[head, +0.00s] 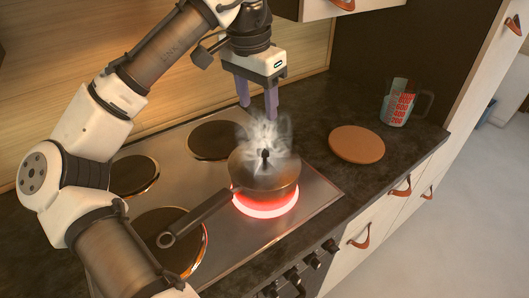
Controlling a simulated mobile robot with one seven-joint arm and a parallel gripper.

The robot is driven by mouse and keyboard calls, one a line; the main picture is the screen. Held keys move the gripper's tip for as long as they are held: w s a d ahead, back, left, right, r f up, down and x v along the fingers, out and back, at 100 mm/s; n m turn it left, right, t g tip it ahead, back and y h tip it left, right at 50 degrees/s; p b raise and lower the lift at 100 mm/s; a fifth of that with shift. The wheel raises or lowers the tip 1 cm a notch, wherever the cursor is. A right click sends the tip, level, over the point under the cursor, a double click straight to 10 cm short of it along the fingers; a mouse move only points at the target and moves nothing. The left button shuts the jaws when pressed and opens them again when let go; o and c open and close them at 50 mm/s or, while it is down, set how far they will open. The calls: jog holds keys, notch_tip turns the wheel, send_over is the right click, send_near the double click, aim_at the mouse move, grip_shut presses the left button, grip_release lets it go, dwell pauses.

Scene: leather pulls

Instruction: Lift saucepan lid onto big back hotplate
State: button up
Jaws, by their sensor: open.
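The saucepan (281,194) stands on the glowing red front-right hotplate (268,211), its long handle pointing to the front left. Its lid (246,163) is on top, with a dark upright knob (265,154). Pale steam rises around the knob and blurs part of the lid. My gripper (258,108) is open and empty, with its purple fingers pointing down above and slightly behind the lid, apart from it. A dark back hotplate (212,140) lies bare behind the pan, and another back hotplate (133,174) lies to the left, partly hidden by my arm.
A front-left hotplate (165,235) is partly under the pan handle (198,216) and my arm. A round brown board (357,145) and a measuring jug (398,106) stand on the dark counter at right. A wall cupboard (335,8) hangs above.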

send_over(264, 148)
jog(key=f, duration=0.6)
jog(key=shift+w+a+f+p, duration=0.15)
jog(key=shift+a+f+p, duration=0.15)
jog(key=shift+a+f, duration=0.05)
jog(key=shift+d+f+p, duration=0.2)
jog(key=shift+f+p, duration=0.25)
jog(key=shift+f, duration=0.95)
jog(key=shift+d+f+p, duration=0.2)
jog(key=shift+f+p, duration=0.2)
jog(key=shift+f, duration=0.95)
jog(key=c, duration=1)
jog(key=shift+c, duration=0.4)
jog(key=shift+r, duration=0.2)
